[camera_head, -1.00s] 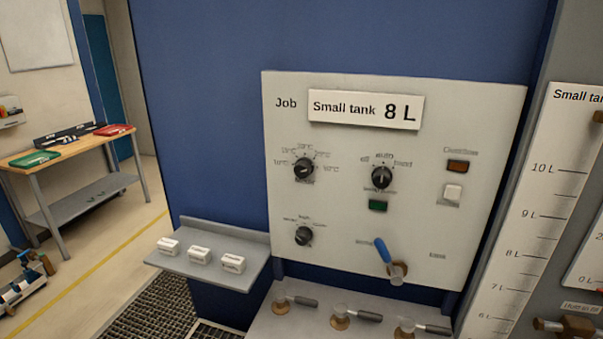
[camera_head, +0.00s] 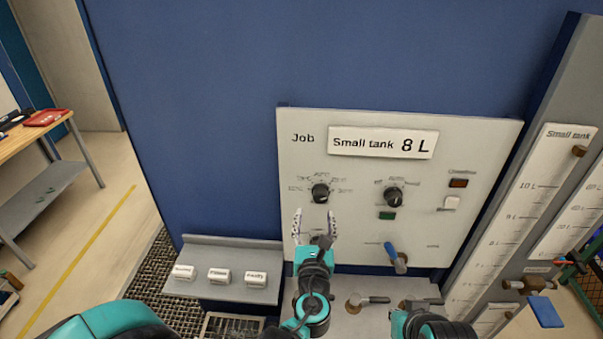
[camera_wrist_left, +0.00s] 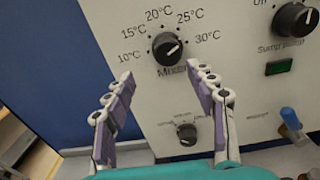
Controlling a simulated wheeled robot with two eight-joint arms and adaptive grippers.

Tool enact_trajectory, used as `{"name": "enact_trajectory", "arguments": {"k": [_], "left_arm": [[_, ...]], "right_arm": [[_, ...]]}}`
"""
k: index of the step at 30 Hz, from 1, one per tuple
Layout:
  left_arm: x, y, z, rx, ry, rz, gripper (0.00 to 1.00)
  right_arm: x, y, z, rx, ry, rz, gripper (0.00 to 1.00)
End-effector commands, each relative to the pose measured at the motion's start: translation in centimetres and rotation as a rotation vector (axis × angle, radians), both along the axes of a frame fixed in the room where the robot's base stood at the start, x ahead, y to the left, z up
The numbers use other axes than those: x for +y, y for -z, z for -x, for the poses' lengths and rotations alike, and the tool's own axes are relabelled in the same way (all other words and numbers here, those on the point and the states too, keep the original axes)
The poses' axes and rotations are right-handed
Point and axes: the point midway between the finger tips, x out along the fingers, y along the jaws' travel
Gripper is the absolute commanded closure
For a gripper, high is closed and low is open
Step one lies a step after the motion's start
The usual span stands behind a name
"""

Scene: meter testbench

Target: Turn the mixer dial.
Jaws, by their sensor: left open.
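The mixer dial (camera_head: 320,193) is a black round knob at the upper left of the white panel. The left wrist view shows the dial (camera_wrist_left: 167,47) inside a ring of temperature marks from 10°C to 30°C, its white line pointing right toward the 30°C side. My left gripper (camera_head: 314,213) is open and empty, fingers pointing up, just below the dial. In the left wrist view its fingertips (camera_wrist_left: 159,72) are spread below the dial, left and right of it, not closed around it. My right arm's end (camera_head: 425,318) shows only partly at the bottom edge.
A smaller lower knob (camera_wrist_left: 187,134) shows between my left fingers. A grey shelf (camera_head: 230,250) with labelled blocks stands at lower left.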

Motion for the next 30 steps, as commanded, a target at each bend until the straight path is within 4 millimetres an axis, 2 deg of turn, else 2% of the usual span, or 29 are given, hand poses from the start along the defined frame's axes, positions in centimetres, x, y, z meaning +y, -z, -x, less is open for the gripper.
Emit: {"name": "enact_trajectory", "arguments": {"k": [2, 5, 13, 18, 29, 30], "left_arm": [[-0.9, -0.5, -0.1, -0.015, 0.019, -0.056, 0.44], [-1.1, -0.5, -0.8, -0.022, 0.023, -0.078, 0.44], [-0.9, -0.4, -5.2, -0.021, 0.020, -0.075, 0.44], [-0.9, -0.4, -7.2, -0.020, 0.021, -0.073, 0.44], [-0.9, -0.4, -7.8, -0.020, 0.021, -0.072, 0.44], [-0.9, -0.4, -7.8, -0.020, 0.021, -0.072, 0.54]], "right_arm": [[0.0, -0.4, 0.0, 0.000, 0.000, 0.000, 1.00], [0.0, -0.4, 0.0, 0.000, 0.000, 0.000, 1.00], [0.0, -0.8, 0.0, 0.000, 0.000, 0.000, 1.00], [0.0, -1.0, 0.0, 0.000, 0.000, 0.000, 1.00], [0.0, -1.0, 0.0, 0.000, 0.000, 0.000, 1.00], [0.0, -1.0, 0.0, 0.000, 0.000, 0.000, 1.00]]}}
